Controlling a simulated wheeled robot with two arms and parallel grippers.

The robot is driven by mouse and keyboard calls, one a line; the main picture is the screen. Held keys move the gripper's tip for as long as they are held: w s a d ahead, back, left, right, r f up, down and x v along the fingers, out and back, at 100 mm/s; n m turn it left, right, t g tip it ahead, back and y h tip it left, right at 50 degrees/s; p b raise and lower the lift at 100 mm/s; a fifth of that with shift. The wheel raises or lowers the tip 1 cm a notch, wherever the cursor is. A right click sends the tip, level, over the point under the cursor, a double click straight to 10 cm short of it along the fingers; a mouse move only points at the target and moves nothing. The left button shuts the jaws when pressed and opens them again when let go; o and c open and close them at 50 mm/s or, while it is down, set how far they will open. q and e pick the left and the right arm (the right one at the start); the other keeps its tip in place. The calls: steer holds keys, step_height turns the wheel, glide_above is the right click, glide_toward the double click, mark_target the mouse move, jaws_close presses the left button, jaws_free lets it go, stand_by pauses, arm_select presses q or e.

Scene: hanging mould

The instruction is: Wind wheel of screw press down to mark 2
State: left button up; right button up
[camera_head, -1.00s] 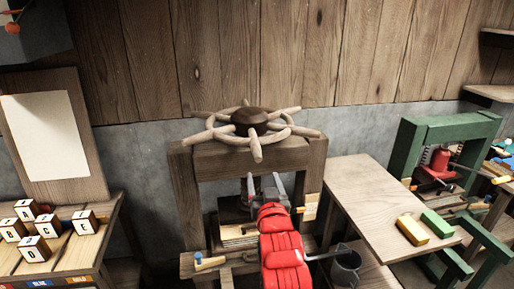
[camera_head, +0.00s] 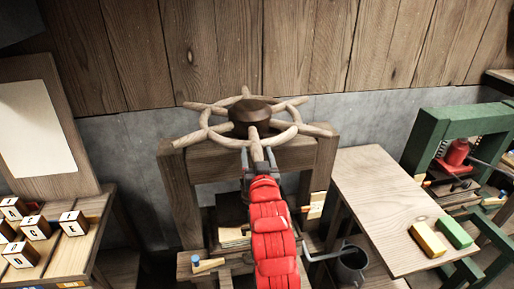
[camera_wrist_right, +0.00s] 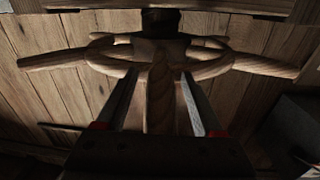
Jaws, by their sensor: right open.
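The wooden wheel (camera_head: 252,114) of the screw press, with a dark hub and several handles, sits above the wooden press frame (camera_head: 178,190). My right gripper (camera_head: 257,158), on a red arm, is open at the wheel's near handle. In the right wrist view, my right gripper (camera_wrist_right: 160,78) has one finger on each side of that handle (camera_wrist_right: 159,100); contact cannot be told. A small pale plate (camera_head: 316,205) is on the right post; its marks are too small to read. My arm hides the press's middle. My left gripper is not in view.
A side table (camera_head: 370,190) with a yellow block (camera_head: 428,239) and a green block (camera_head: 455,232) stands at right, before a green press (camera_head: 410,150). A grey mug (camera_head: 352,265) is below. Lettered cubes (camera_head: 74,222) lie on the left bench. A plank wall stands behind.

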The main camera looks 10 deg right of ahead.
steer(key=shift+s+a+r, duration=0.1)
steer(key=shift+s+r, duration=0.05)
steer(key=shift+s, duration=0.2)
steer(key=shift+c, duration=0.2)
jaws_close()
steer(key=shift+w, duration=0.1)
stand_by(0.7)
